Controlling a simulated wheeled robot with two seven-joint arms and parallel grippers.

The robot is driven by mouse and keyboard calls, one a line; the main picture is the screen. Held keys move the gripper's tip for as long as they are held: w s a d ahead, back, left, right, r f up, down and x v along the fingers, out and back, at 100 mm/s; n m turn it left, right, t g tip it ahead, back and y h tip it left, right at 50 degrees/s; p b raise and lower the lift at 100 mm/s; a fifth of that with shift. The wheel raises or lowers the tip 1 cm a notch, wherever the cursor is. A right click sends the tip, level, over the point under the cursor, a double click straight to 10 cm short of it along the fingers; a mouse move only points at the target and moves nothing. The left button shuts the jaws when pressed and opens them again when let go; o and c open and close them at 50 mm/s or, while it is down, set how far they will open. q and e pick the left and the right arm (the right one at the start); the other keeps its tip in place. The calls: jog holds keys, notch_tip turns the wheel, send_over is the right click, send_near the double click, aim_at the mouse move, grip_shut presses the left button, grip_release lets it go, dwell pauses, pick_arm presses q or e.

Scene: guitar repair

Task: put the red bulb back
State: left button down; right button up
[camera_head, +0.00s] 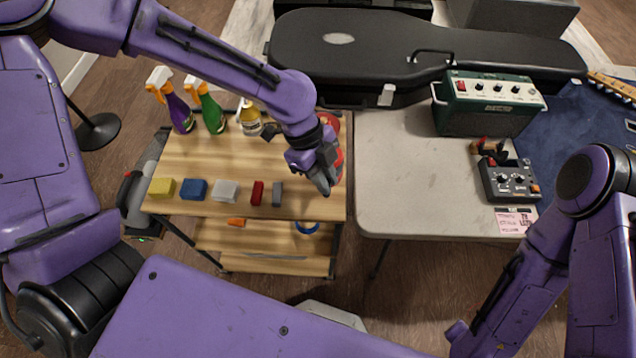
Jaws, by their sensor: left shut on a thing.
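My left gripper (326,184) reaches over the right end of the wooden cart top and points down. A red rounded thing (339,163), which looks like the red bulb, shows beside and behind its wrist and fingers. My gripper hides much of it, so its full shape and the exact grasp cannot be seen. The fingers look closed. I cannot tell whether the red thing touches the cart top (225,165). My right arm comes in from the right, and its gripper is not in view.
Yellow (161,187), blue (194,189), white (225,190), red (257,192) and grey (277,193) blocks line the cart's front. Spray bottles (207,110) stand behind. The grey table (395,180) carries a green amplifier (489,104) and a pedal (509,181); its left part is clear.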

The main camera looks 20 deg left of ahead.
pick_arm(q)
jog(key=f, duration=0.1)
jog(key=a+f, duration=0.1)
jog(key=f, duration=0.2)
jog(key=shift+s+a+f+p, duration=0.15)
jog(key=shift+s+a+p, duration=0.15)
jog(key=shift+s, duration=0.05)
jog(key=shift+w+f, duration=0.25)
jog(key=shift+f, duration=0.15)
jog(key=c, duration=1.1)
grip_release()
jog(key=shift+o, duration=0.2)
jog(key=shift+r, duration=0.1)
jog(key=v, duration=1.2)
